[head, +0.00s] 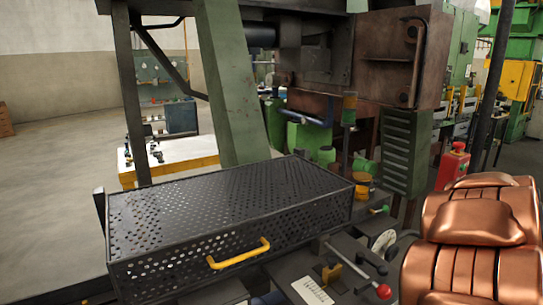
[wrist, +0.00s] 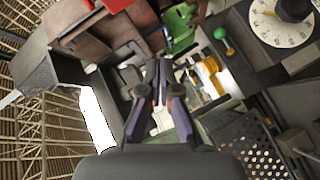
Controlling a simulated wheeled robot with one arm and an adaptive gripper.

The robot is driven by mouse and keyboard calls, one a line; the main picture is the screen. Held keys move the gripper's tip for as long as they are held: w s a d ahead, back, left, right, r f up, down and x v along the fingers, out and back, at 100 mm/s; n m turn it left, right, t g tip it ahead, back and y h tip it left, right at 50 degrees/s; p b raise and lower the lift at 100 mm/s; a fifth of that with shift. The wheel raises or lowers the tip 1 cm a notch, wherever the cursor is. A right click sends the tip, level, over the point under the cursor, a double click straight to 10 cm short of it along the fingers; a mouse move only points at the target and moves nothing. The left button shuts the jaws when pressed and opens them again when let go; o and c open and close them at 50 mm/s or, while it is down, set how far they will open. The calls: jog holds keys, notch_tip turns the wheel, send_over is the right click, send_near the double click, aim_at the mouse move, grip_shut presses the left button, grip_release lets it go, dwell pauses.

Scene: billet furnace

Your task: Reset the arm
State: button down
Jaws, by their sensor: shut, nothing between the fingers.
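My gripper (wrist: 158,72) shows in the wrist view, its dark fingers brought together at the tips with nothing between them. It hangs apart from the machine parts behind it. My copper-coloured arm (head: 475,240) fills the lower right of the head view, and the gripper does not show there.
A black perforated guard box (head: 230,205) with a yellow handle (head: 238,253) stands in front. Right of it are a red-knobbed lever (head: 383,291) and a red emergency button (head: 453,165). A green post (head: 229,85) rises behind it. Open floor (head: 60,200) lies left.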

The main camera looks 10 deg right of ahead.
jog(key=s+a+f+m+g+y+b, duration=0.1)
jog(key=s+a+f+m+g+b, duration=0.15)
jog(key=s+a+f, duration=0.5)
jog(key=s+a+f+m+g+y+b, duration=0.1)
jog(key=s+a+f+m+g, duration=0.2)
jog(key=a, duration=0.8)
jog(key=s+a+f+m+g+y+b, duration=0.1)
jog(key=s+a+f+m+g+b, duration=0.2)
jog(key=a+f, duration=0.45)
jog(key=s+a+f+g+y, duration=0.2)
jog(key=s+a+g, duration=0.1)
jog(key=s+a, duration=0.6)
jog(key=s+a+f+n+g+y, duration=0.1)
jog(key=s+a+g+y, duration=0.1)
jog(key=s+a, duration=0.6)
jog(key=shift+s+a+f+g+y, duration=0.3)
jog(key=shift+s+a+f+g, duration=0.1)
jog(key=shift+a+g, duration=0.4)
